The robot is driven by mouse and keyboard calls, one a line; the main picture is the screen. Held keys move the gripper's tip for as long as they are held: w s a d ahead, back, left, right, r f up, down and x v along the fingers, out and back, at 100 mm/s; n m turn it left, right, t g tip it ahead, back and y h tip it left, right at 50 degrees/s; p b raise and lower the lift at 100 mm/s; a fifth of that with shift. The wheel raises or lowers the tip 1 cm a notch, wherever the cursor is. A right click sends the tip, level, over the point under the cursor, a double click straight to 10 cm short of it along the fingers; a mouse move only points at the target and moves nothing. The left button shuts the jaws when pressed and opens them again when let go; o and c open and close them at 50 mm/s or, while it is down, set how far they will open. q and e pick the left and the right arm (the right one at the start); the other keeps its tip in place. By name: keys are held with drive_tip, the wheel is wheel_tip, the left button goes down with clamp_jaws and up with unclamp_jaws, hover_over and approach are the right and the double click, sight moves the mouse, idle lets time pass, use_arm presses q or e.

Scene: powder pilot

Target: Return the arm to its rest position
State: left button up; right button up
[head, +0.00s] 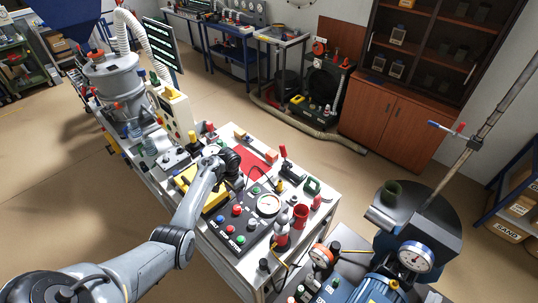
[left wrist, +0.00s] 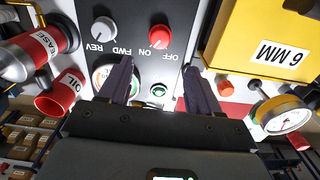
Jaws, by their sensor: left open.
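My left arm (head: 150,262) reaches in from the lower left over the white workbench. Its dark left gripper (head: 236,160) is above the bench, near the red mat (head: 258,162) and the black control panel (head: 232,228). In the left wrist view the two dark fingers (left wrist: 158,78) are apart with nothing between them. Beyond them shows the panel face (left wrist: 130,35) with REV, FWD, ON and OFF labels, a grey knob and a red knob. A small gauge is partly hidden behind one finger. My right gripper is not in view.
A yellow box (left wrist: 265,38) marked 6 MM is close to the fingers. A red OIL cup (left wrist: 60,97) and a brass-rimmed gauge (left wrist: 284,114) flank them. The bench (head: 325,190) is crowded. Open floor (head: 60,180) lies to its left.

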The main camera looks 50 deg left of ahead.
use_arm(q)
drive_tip(key=s+d+r+m+t+y, duration=0.1)
drive_tip(key=s+d, duration=0.3)
drive_tip(key=d, duration=0.3)
drive_tip(key=s+d+r+y+p, duration=0.1)
drive_tip(key=s+d, duration=0.2)
drive_tip(key=d, duration=0.3)
drive_tip(key=s+d+r+m+t+y, duration=0.1)
drive_tip(key=s+d, duration=0.3)
drive_tip(key=d, duration=0.3)
drive_tip(key=s+d+r+h, duration=0.1)
drive_tip(key=s+d+r, duration=0.3)
drive_tip(key=d, duration=0.3)
drive_tip(key=s+d+r+t+h+p, duration=0.1)
drive_tip(key=s+d+r+h, duration=0.1)
drive_tip(key=s+d+r, duration=0.3)
drive_tip(key=s+d, duration=0.1)
drive_tip(key=d, duration=0.2)
drive_tip(key=shift+s+t, duration=0.15)
drive_tip(key=shift+t, duration=0.15)
